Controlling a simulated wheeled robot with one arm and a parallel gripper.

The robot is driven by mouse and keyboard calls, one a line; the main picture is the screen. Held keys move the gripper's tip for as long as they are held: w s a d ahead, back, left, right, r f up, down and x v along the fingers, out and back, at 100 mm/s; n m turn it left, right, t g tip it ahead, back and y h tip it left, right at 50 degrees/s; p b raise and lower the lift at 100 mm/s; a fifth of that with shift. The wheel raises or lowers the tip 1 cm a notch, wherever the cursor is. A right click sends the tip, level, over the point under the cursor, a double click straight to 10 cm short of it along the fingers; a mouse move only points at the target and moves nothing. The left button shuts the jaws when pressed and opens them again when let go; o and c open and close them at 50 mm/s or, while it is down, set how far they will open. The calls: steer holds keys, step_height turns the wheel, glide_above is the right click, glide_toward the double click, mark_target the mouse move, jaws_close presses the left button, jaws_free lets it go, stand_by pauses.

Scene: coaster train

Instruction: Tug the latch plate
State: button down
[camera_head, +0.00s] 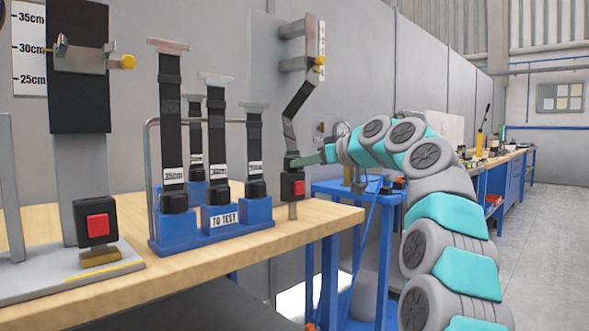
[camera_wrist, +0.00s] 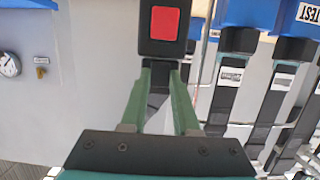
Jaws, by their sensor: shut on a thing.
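A black buckle with a red button (camera_head: 292,186) stands upright on a post at the right end of the wooden bench. In the wrist view the buckle (camera_wrist: 164,28) is at the top centre, just beyond my fingertips. A dark strap (camera_head: 297,101) runs down from a wall bracket to the latch plate above the buckle. My gripper (camera_head: 294,162) reaches in from the right with green fingers. In the wrist view my gripper (camera_wrist: 162,82) is shut on the latch plate, close against the buckle's mouth. The plate is mostly hidden by the fingers, so its seating is unclear.
A blue rack (camera_head: 225,219) marked "TO TEST" holds several belts upright left of the buckle. A second buckle fixture (camera_head: 97,227) with a ruler behind it stands at the far left. A blue stand (camera_head: 345,190) is behind my arm.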

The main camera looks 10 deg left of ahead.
steer(key=shift+r, duration=0.2)
steer(key=c, duration=0.6)
jaws_free()
steer(key=shift+d, duration=0.1)
steer(key=b+v, duration=0.1)
steer(key=v, duration=0.6)
steer(key=s+d+f+m+g+h, duration=0.2)
steer(key=s+f+m+g+h, duration=0.35)
steer(key=s+f, duration=1.55)
steer(key=s+d+f+m+g+h, duration=0.1)
steer(key=s+d+f+g+h, duration=0.1)
steer(key=s+d+f, duration=0.3)
steer(key=s+d+f+m+g+h+p, duration=0.1)
steer(key=s+d+f, duration=0.4)
steer(key=s+f, duration=0.7)
steer(key=s+d+f+m+g+h, duration=0.2)
steer(key=s+d+f, duration=0.3)
steer(key=s+f, duration=0.3)
steer(key=shift+s+d+f+m+g+h, duration=0.15)
steer(key=shift+s+h, duration=0.1)
steer(key=shift+s, duration=0.4)
steer(key=shift+s+d+m+g+h, duration=0.15)
steer(key=shift+s+h, duration=0.1)
steer(key=shift+s, duration=0.35)
steer(key=shift+s+d+f+m+g+h, duration=0.15)
steer(key=shift+s+h, duration=0.1)
steer(key=shift+s, duration=0.4)
